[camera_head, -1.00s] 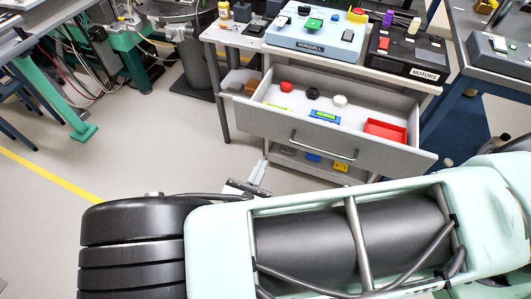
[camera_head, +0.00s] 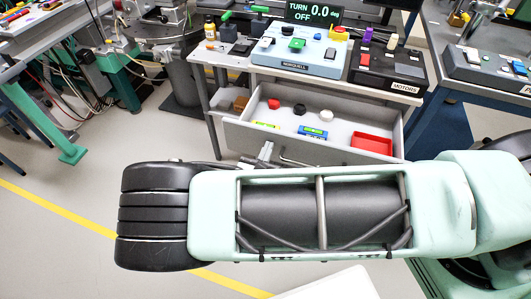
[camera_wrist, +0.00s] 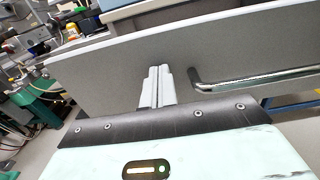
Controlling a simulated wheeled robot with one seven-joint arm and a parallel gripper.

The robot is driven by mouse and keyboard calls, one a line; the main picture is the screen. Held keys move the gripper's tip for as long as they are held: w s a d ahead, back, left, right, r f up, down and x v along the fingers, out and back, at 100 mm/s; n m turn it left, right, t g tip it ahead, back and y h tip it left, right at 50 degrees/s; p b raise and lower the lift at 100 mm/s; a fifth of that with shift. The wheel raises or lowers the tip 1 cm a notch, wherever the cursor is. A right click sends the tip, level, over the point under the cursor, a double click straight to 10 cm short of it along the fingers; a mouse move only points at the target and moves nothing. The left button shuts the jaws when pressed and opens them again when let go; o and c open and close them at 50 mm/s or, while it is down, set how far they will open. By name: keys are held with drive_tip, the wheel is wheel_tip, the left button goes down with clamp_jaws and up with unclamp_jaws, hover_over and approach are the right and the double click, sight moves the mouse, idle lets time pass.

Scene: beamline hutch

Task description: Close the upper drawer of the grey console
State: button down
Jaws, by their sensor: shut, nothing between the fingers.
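The upper drawer (camera_head: 345,122) of the grey console (camera_head: 375,84) is pulled open, and its inside shows in the head view. My gripper (camera_wrist: 157,72) is shut and empty, pointing at the front panel left of the handle. In the head view the gripper (camera_head: 265,150) shows at the drawer's front edge. I cannot tell whether the fingertips touch the panel.
A blue control box (camera_head: 300,58) and a black MOTORS box (camera_head: 385,75) stand on top. A dark-framed bench (camera_head: 470,85) is at right. Floor at left (camera_head: 90,190) is clear.

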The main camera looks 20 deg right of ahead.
drive_tip(key=x, duration=2.4)
drive_tip(key=shift+f, duration=0.1)
drive_tip(key=shift+w+d, duration=0.25)
drive_tip(key=shift+w, duration=0.05)
drive_tip(key=shift+r, duration=0.25)
